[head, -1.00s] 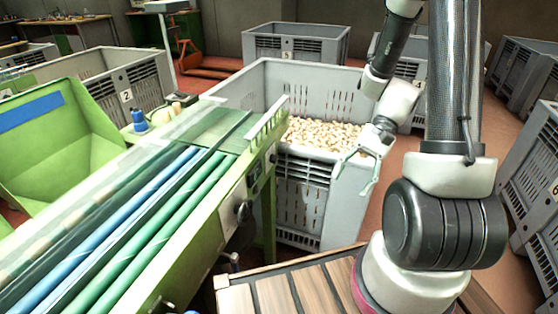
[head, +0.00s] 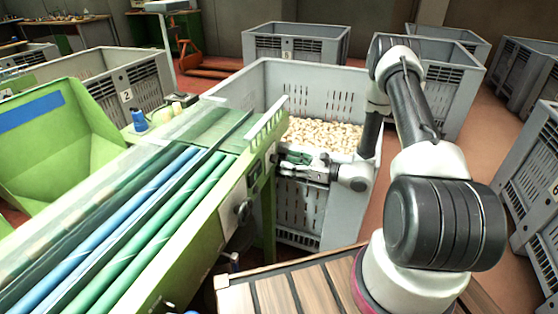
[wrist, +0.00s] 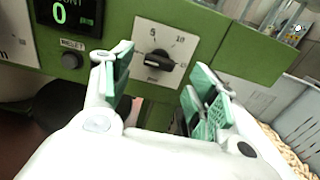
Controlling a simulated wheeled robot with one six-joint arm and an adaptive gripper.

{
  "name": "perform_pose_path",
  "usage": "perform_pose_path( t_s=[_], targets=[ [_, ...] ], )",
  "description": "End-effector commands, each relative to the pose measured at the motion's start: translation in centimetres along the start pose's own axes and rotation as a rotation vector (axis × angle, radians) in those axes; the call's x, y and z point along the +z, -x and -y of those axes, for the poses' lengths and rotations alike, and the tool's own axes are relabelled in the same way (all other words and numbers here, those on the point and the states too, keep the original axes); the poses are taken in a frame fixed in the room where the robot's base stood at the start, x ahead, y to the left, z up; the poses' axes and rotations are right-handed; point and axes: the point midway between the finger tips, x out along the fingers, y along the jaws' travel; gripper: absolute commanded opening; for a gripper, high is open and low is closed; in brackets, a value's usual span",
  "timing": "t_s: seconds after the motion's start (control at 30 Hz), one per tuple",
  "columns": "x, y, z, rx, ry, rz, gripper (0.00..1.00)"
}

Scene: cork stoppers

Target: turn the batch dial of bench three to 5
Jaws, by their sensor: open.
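The dial (wrist: 160,61) is a black knob on a white plate on the green machine's side, in the wrist view. The printed 5 is above the knob and the 10 is up and to the right. A pale mark shows on the knob's left part; I cannot tell exactly which number it points at. My gripper (wrist: 158,76) is open, its green-padded fingers on either side of the dial and apparently short of it. In the head view my gripper (head: 288,160) is at the green machine's side and hides the dial.
A counter display (wrist: 62,14) reading 0 and a reset button (wrist: 72,46) are left of the dial. The green conveyor bench (head: 200,235) has blue and green rollers. A grey crate (head: 308,205) of cork stoppers stands behind my arm. Other grey crates stand around.

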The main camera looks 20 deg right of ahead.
Motion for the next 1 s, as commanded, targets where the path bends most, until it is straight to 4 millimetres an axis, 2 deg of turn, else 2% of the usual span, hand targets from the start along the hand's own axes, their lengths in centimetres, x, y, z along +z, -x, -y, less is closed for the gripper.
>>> perform_pose_path(
  t_s=[0.1,0.23,0.4,0.6,0.67,0.87,1.0],
  targets=[
    [0.0,-2.1,-0.1,0.004,0.0,0.0,0.59],
    [0.0,-3.7,-0.1,0.003,0.001,0.0,0.59],
    [0.0,-4.5,-0.1,0.002,0.0,-0.001,0.59],
    [0.0,-4.5,-0.1,0.002,0.0,-0.001,0.59],
    [0.0,-4.5,-0.1,0.002,0.0,-0.002,0.5],
    [0.0,-4.5,-0.1,0.002,0.0,-0.002,0.13],
    [0.0,-4.5,-0.1,0.002,-0.001,-0.002,0.13]
  ],
)
